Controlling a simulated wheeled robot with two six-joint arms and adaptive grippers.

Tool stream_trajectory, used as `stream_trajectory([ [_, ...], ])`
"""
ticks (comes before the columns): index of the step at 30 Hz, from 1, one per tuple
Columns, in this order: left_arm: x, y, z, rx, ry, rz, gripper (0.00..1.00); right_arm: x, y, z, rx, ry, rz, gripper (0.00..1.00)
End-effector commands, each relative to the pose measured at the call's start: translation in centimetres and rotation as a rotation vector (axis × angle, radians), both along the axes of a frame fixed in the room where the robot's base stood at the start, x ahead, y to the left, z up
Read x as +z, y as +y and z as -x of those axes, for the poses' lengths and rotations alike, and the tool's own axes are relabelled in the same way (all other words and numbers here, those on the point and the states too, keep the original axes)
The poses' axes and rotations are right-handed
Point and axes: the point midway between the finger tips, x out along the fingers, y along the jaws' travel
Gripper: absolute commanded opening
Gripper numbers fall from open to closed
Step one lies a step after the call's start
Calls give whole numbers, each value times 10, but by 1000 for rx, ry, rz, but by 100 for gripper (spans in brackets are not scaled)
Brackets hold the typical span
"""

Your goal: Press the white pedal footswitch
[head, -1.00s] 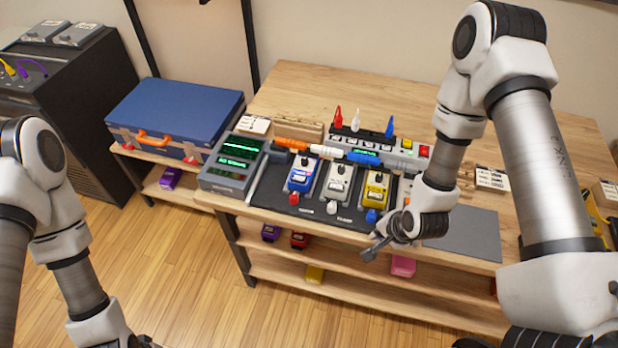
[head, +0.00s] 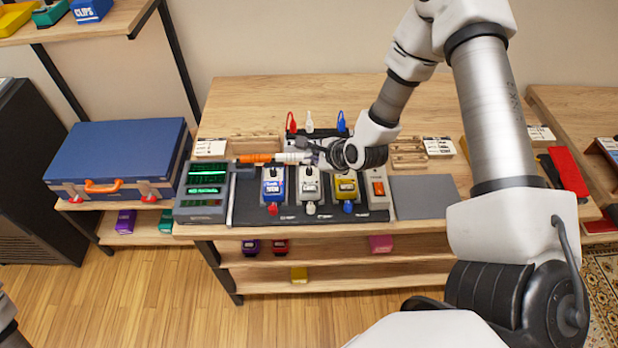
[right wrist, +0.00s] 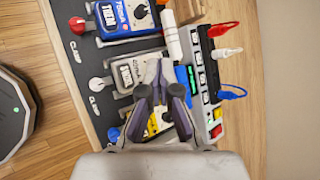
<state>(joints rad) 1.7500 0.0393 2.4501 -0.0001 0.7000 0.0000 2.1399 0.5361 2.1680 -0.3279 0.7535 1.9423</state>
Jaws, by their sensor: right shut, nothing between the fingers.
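The white pedal (head: 310,186) stands between a blue pedal (head: 273,185) and a yellow pedal (head: 346,187) on a dark board (head: 250,213) on the workbench. In the right wrist view the white pedal (right wrist: 130,72) lies just left of the fingertips. My right gripper (head: 306,146) is shut and empty. It is above the back of the white pedal, near the white marker. In the right wrist view the right gripper's fingers (right wrist: 159,70) partly cover the pedal row. Contact with the pedal cannot be told. My left gripper is out of view.
An orange-and-white marker (head: 258,158) lies behind the pedals. Red, white and blue clips (head: 309,122) stand at the back. A green-screened device (head: 204,190) is at the left, and a bare grey mat (head: 425,196) at the right.

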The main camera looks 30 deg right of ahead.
Motion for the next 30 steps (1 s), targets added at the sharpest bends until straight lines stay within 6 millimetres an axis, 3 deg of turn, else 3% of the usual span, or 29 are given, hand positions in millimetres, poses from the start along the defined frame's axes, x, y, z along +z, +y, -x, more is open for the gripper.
stream_trajectory([
  [14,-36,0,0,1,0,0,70,-62,0,1,2,2,1,0],
  [18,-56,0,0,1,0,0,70,-82,0,0,1,1,0,0],
  [30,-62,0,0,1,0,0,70,-87,0,0,1,1,0,0],
])
